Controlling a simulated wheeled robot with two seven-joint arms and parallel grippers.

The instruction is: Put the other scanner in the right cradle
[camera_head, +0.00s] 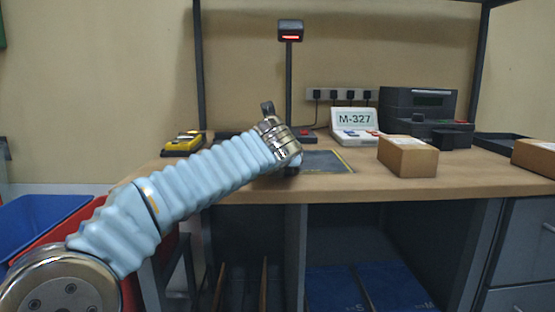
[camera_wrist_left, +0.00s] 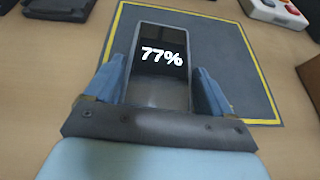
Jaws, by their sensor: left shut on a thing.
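I cannot make out the right cradle in either view. My right gripper is not in view.
A yellow-and-black device (camera_head: 184,143) lies at the bench's left. A post with a red-lit head (camera_head: 290,32) stands behind the mat. Right of it are an M-327 panel (camera_head: 354,122), a cardboard box (camera_head: 407,157) and a dark printer-like machine (camera_head: 420,105).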

